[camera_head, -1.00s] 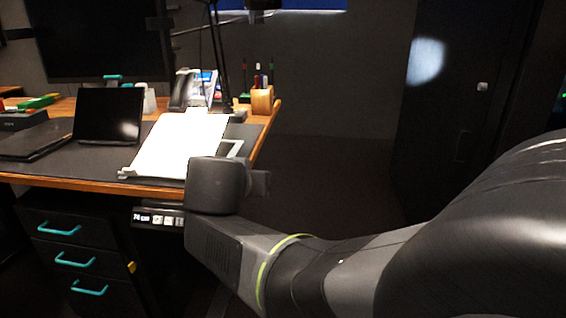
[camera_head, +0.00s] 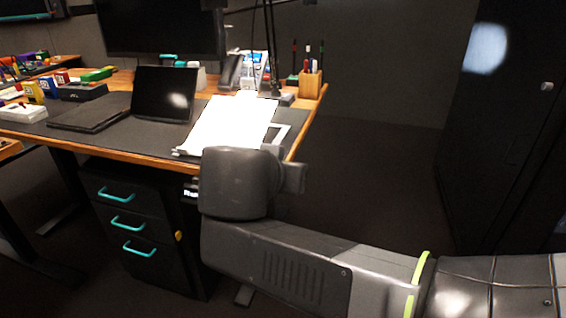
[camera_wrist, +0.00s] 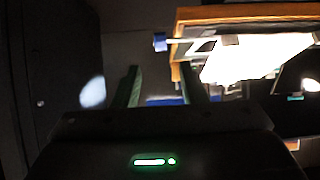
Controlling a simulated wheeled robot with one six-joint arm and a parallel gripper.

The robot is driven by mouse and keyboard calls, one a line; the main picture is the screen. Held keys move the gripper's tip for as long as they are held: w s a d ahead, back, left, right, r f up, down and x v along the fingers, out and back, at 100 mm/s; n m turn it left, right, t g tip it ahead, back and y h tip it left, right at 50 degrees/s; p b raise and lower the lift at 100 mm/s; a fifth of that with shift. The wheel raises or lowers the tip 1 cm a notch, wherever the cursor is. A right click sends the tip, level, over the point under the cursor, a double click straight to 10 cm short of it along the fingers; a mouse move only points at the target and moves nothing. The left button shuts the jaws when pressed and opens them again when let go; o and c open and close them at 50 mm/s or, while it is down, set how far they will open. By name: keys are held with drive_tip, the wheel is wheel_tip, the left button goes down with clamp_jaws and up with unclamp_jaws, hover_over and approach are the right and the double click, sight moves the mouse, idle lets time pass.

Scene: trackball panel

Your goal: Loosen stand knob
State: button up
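A stand holding a bright white sheet (camera_head: 228,124) is at the desk's right end; the sheet also shows in the wrist view (camera_wrist: 250,58). In the wrist view a small blue knob (camera_wrist: 159,41) sits at the end of a thin bar beside the sheet, past the desk edge. I cannot make out this knob in the head view. My gripper (camera_wrist: 160,82) is open, with its two fingers apart and the knob beyond their tips, not touched. In the head view my arm hides the gripper.
The wooden-edged desk (camera_head: 140,158) holds a laptop (camera_head: 163,94) and a pen holder (camera_head: 311,84). A drawer unit (camera_head: 150,235) with teal handles stands below. A dark cabinet (camera_head: 505,130) stands at the right. Open floor (camera_head: 380,180) lies between desk and cabinet.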

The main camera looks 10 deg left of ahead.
drive_tip(key=shift+p+v, duration=0.4)
drive_tip(key=shift+v, duration=1.15)
drive_tip(key=shift+w+f, duration=0.1)
drive_tip(key=shift+w, duration=0.05)
drive_tip(key=b+x, duration=0.4)
drive_tip(key=x, duration=0.6)
drive_tip(key=shift+w+f, duration=0.15)
drive_tip(key=shift+w, duration=0.15)
drive_tip(key=shift+s, duration=0.1)
